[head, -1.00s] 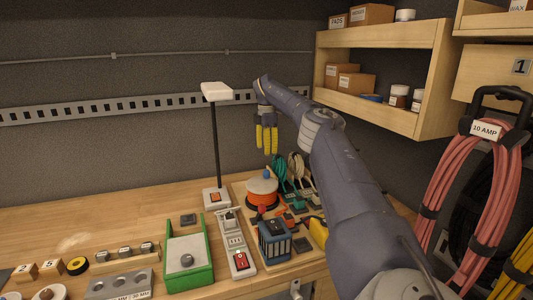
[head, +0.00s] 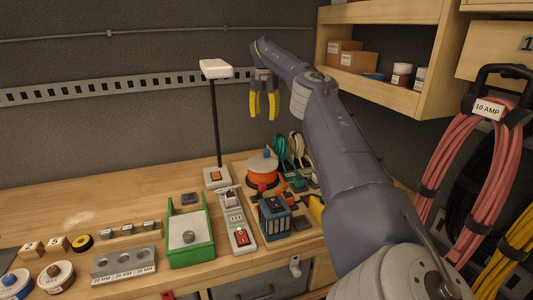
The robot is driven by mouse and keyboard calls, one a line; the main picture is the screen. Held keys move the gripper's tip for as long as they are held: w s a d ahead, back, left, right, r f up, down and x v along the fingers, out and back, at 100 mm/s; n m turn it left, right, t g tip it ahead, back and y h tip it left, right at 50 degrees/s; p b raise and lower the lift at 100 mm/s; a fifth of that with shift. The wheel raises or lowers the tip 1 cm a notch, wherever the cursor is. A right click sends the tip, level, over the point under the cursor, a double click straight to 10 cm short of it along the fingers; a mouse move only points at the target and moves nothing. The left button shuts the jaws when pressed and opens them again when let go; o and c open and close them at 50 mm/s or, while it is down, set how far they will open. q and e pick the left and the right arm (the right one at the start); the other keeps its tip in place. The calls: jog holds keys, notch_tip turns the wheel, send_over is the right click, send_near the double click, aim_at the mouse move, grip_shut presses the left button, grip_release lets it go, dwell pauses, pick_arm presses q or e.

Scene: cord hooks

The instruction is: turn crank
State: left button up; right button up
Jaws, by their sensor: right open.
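An orange cord reel (head: 262,181) with a pale round top stands on the bench. A small blue knob (head: 267,154) sticks up from its top; it may be the crank's handle, but the crank arm is too small to make out. My right gripper (head: 264,117) hangs above and behind the reel in the picture, yellow fingers pointing down. The fingers are apart with nothing between them, and do not touch the reel. My left gripper is not in view.
Beside the reel are a blue battery-like box (head: 274,218), a white power strip (head: 236,222) and a lamp post (head: 215,125). A green tray (head: 190,252) stands further left. Coiled cords (head: 288,150) lie behind the reel. The bench's back left is clear.

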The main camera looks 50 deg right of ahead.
aim_at(267, 152)
jog(key=f+n, duration=0.4)
jog(key=f, duration=0.1)
jog(key=f+n, duration=0.5)
jog(key=f, duration=0.1)
jog(key=f+n, duration=0.5)
jog(key=f, duration=0.1)
jog(key=shift+s+d, duration=0.15)
jog(key=shift+s, duration=0.2)
jog(key=shift+o, duration=0.3)
grip_shut()
dwell(0.4)
